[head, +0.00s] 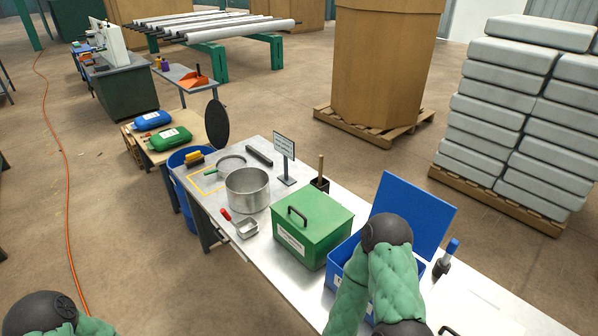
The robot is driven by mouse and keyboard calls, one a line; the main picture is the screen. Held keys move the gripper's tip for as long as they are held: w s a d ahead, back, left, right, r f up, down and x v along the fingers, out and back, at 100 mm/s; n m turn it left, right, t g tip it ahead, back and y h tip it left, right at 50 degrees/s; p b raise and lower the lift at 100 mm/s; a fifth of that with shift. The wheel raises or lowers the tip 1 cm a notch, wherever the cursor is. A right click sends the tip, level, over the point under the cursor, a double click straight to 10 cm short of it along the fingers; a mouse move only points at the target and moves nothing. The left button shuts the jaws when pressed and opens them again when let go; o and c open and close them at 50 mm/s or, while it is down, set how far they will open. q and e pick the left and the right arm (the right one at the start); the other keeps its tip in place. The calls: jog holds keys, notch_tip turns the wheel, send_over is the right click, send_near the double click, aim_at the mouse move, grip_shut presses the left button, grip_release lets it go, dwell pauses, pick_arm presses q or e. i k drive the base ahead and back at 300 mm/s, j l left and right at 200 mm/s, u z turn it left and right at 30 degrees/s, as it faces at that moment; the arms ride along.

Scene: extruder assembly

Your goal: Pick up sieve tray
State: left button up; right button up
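I cannot tell for sure which thing is the sieve tray. A thin round ring with a green handle (231,163) lies flat at the far left end of the metal table, by yellow marking lines. A deep round metal pan (248,192) stands in front of it. A dark round disc (217,124) stands upright behind the table's far end. My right arm, in a green sleeve with dark joints, bends over the open blue box; its gripper is not visible. Only a dark joint and some green sleeve of my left arm show at the bottom left; its gripper is out of view.
On the table (258,238) are a red-handled scoop (245,228), a green lidded box (300,226), a blue box with raised lid (412,214), a small sign (284,146) and a brush in a holder (446,258). A blue barrel (183,205) stands beyond the table's left end.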

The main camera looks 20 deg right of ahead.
aim_at(226, 164)
jog(key=z, duration=1.35)
jog(key=u, duration=2.15)
jog(key=i+u, duration=0.15)
jog(key=i, duration=3.35)
jog(key=i+z, duration=0.4)
jog(key=i+j+z, duration=0.15)
jog(key=z, duration=0.3)
jog(key=i+j+z, duration=0.2)
jog(key=z, duration=0.2)
jog(key=i, duration=0.1)
